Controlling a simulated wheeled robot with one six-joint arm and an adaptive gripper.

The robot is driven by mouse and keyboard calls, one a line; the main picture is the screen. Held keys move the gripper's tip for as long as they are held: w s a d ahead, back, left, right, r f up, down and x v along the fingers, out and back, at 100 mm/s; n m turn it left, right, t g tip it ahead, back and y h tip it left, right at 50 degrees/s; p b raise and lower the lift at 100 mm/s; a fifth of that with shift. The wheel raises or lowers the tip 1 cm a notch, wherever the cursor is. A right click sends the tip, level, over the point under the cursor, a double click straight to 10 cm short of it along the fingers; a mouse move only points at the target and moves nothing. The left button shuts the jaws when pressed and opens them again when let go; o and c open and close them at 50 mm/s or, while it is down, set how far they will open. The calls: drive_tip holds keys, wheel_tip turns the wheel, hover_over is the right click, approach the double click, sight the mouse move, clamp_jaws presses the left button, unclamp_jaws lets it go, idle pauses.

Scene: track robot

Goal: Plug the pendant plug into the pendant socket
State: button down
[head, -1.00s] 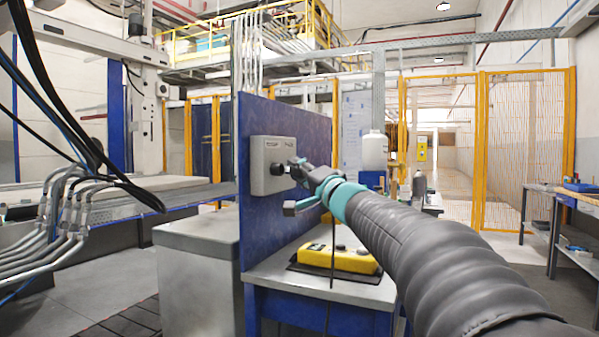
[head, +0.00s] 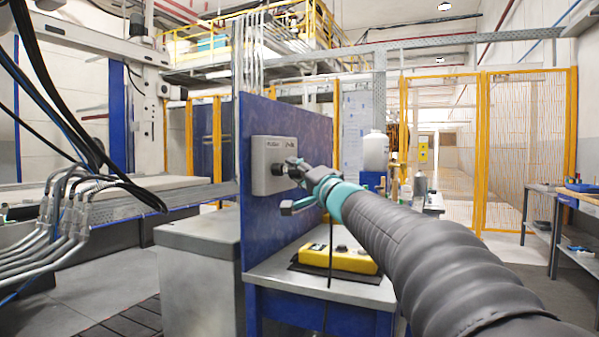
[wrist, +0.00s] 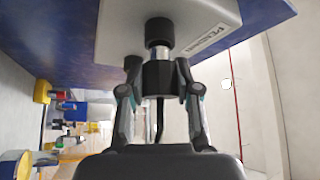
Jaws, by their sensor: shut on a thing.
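The pendant socket (wrist: 159,32) is a black round collar on a grey box (head: 262,182), which is fixed to an upright blue panel. My gripper (wrist: 160,82) is shut on the black body of the pendant plug (wrist: 160,74), in line below the collar in the wrist view. The plug's silver nose (wrist: 158,53) meets the collar, with part of the silver still showing. How deep it sits is hidden. In the head view my gripper (head: 297,172) is close in front of the box, and its fingers largely hide the plug.
A yellow pendant (head: 338,258) lies on a dark mat on the bench (head: 290,277) below. A thin dark cable (head: 331,235) hangs down to it. The blue panel (head: 252,225) stands close to my gripper. A workbench (head: 540,205) is at far right.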

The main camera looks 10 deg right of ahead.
drive_tip(key=shift+w+a, duration=0.25)
drive_tip(key=shift+a, duration=0.15)
drive_tip(key=c, duration=0.7)
unclamp_jaws()
drive_tip(key=shift+c, duration=0.2)
drive_tip(key=v, duration=1.2)
